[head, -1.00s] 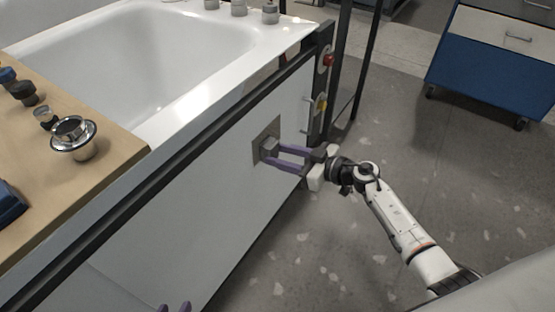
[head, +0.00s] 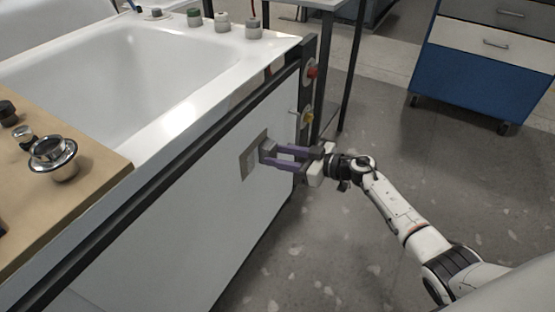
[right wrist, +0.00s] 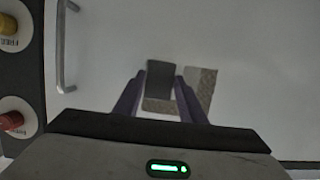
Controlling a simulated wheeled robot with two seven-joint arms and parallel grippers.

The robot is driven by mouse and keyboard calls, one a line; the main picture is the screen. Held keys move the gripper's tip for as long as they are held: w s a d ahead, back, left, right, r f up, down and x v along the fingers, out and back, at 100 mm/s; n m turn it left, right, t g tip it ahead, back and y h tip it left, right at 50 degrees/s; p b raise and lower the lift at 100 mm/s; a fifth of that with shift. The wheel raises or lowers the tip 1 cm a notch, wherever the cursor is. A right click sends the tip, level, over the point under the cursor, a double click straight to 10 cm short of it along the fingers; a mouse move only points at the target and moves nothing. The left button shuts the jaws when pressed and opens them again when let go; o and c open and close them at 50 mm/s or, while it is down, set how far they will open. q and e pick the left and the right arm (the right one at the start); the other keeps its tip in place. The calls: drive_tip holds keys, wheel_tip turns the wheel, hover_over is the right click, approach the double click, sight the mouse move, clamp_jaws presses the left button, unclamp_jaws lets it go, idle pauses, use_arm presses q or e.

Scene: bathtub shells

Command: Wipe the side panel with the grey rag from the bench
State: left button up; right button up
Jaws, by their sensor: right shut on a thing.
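My right gripper (head: 270,153) is shut on the grey rag (head: 266,149), a small dark folded block. The rag is at the white side panel (head: 190,215) of the tub, over the right part of a brownish-grey patch (head: 244,164). The patch looks paler in its middle. In the right wrist view the rag (right wrist: 159,80) sits between the purple fingers (right wrist: 158,98), and speckled parts of the patch (right wrist: 203,88) show beside and below it. Whether the rag presses on the panel is hard to tell. My left gripper is out of view.
A red knob (head: 312,72) and a yellow knob (head: 308,117) are on the dark end post, near a metal handle (right wrist: 64,45). A wooden bench (head: 85,165) with a chrome fitting (head: 53,153) is at left. A blue drawer cart (head: 480,75) stands back right. The floor between is clear.

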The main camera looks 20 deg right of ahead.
drive_tip(key=r+p, duration=0.1)
drive_tip(key=w+d+r+p, duration=0.1)
drive_tip(key=p, duration=0.1)
drive_tip(key=shift+r, duration=0.2)
drive_tip(key=shift+s+a+p, duration=0.35)
drive_tip(key=shift+a+p, duration=0.2)
drive_tip(key=shift+p, duration=0.35)
drive_tip(key=shift+s+a+f, duration=0.1)
drive_tip(key=shift+s+a, duration=0.05)
drive_tip(key=shift+a, duration=0.15)
drive_tip(key=a+p, duration=0.1)
drive_tip(key=s+a+p, duration=0.1)
drive_tip(key=shift+s+r+p, duration=0.2)
drive_tip(key=shift+s+p, duration=0.1)
drive_tip(key=shift+p, duration=0.1)
drive_tip(key=shift+s+a+f+p, duration=0.15)
drive_tip(key=shift+s+a+p, duration=0.25)
drive_tip(key=shift+a, duration=0.15)
drive_tip(key=shift+s+a+p, duration=0.75)
drive_tip(key=shift+a+p, duration=0.1)
drive_tip(key=shift+p, duration=0.15)
drive_tip(key=shift+s+a+p, duration=0.45)
drive_tip(key=shift+s+a, duration=0.05)
